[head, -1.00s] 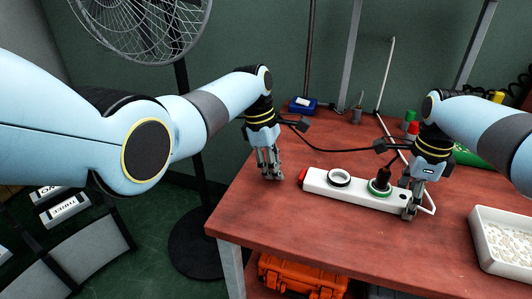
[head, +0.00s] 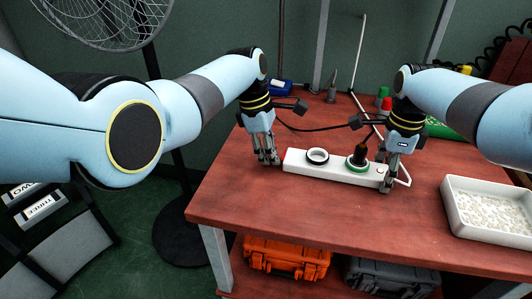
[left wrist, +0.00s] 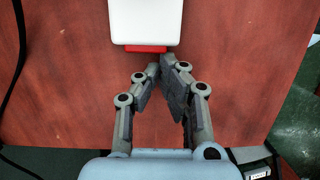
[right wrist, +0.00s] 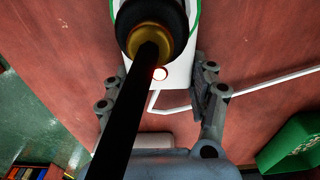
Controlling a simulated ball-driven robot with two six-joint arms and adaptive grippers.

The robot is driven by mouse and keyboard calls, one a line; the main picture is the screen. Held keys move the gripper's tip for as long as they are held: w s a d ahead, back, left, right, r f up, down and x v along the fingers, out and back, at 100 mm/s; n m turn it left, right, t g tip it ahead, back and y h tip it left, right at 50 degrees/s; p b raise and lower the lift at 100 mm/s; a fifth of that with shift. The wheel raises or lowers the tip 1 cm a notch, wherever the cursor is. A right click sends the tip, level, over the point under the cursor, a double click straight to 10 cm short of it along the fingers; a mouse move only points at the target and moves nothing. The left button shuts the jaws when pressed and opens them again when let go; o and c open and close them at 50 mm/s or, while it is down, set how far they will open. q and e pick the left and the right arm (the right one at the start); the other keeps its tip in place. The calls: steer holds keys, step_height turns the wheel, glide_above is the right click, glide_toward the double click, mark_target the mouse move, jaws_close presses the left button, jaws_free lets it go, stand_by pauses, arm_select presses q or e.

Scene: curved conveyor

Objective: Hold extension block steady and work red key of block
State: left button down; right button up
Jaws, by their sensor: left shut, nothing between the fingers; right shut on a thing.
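The white extension block (head: 325,171) lies on the red-brown table, with a white ring and a dark plug in a green ring on top. Its red key (left wrist: 146,48) is at the left end. My left gripper (head: 270,162) is shut and empty right beside that end; it also shows in the left wrist view (left wrist: 160,67), fingertips just short of the key or touching it, I cannot tell which. My right gripper (head: 386,187) is shut on the block's right end, a finger on each side in the right wrist view (right wrist: 152,80). A small red light (right wrist: 160,73) glows there.
A white tray of pale pieces (head: 452,215) stands at the right. A black cable (head: 315,129) runs behind the block. A blue box (head: 280,88) and red and green caps (head: 385,99) are at the back. The table front is clear.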

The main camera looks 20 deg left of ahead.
mark_target(257, 162)
arm_select(q)
steer(key=shift+d, duration=0.3)
arm_select(e)
steer(key=shift+a, duration=0.35)
arm_select(q)
steer(key=shift+a, duration=0.2)
steer(key=a, duration=0.4)
steer(key=shift+w+a+r, duration=0.1)
steer(key=shift+a+r, duration=0.1)
steer(key=v, duration=0.9)
steer(key=shift+r, duration=0.3)
arm_select(e)
steer(key=shift+d, duration=0.15)
steer(key=o, duration=1.6)
steer(key=shift+o, duration=0.2)
